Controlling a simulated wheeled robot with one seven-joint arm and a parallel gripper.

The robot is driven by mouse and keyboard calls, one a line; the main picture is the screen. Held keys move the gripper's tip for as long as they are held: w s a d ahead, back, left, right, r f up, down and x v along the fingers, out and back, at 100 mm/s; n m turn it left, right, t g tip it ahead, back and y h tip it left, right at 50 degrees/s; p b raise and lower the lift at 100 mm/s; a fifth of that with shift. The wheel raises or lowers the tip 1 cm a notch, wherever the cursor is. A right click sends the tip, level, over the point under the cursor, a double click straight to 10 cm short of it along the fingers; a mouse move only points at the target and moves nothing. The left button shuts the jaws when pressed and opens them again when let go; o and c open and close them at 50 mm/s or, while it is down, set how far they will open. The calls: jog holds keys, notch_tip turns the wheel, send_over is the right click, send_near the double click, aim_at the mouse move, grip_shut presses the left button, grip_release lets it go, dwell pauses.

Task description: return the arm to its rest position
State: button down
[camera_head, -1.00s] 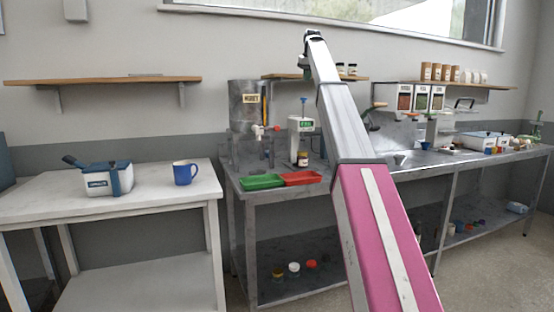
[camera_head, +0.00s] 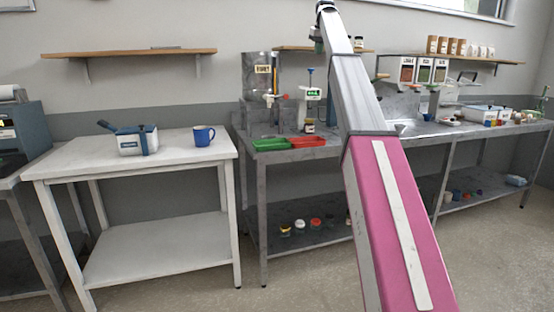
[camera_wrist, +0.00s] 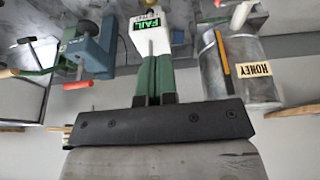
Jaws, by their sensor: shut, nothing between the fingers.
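My arm (camera_head: 385,190), with a pink link and grey links beyond it, reaches up and away through the middle of the head view. Its far end is at the top edge of that view, where the fingers cannot be made out. In the wrist view my gripper (camera_wrist: 154,60) shows as two green fingers side by side in front of a black bar. They are shut and nothing shows between them. A white device with a display reading FAIL (camera_wrist: 144,24) shows behind the fingertips, and a metal honey container (camera_wrist: 240,75) is to their right, its label upside down.
A white table (camera_head: 80,163) at left holds a blue-and-white box (camera_head: 135,144) and a blue mug (camera_head: 204,135). The metal bench at right carries a green tray (camera_head: 270,145), a red tray (camera_head: 307,142) and several dispensers. A wooden shelf (camera_head: 130,53) is on the wall. Floor is clear in front.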

jog(key=s+f+m+g, duration=0.1)
jog(key=s+f, duration=0.4)
jog(key=f, duration=1.1)
jog(key=s+f, duration=0.5)
jog(key=f, duration=1.1)
jog(key=s+f+m+g, duration=0.1)
jog(key=s+f, duration=0.4)
jog(key=f, duration=1.1)
jog(key=s+f, duration=1.5)
jog(key=s, duration=0.4)
jog(key=s+f+m+g+h, duration=0.1)
jog(key=s+f, duration=1.5)
jog(key=s, duration=0.3)
jog(key=shift+s+a+m+g, duration=0.15)
jog(key=shift+s+m+g, duration=0.15)
jog(key=shift+s, duration=0.05)
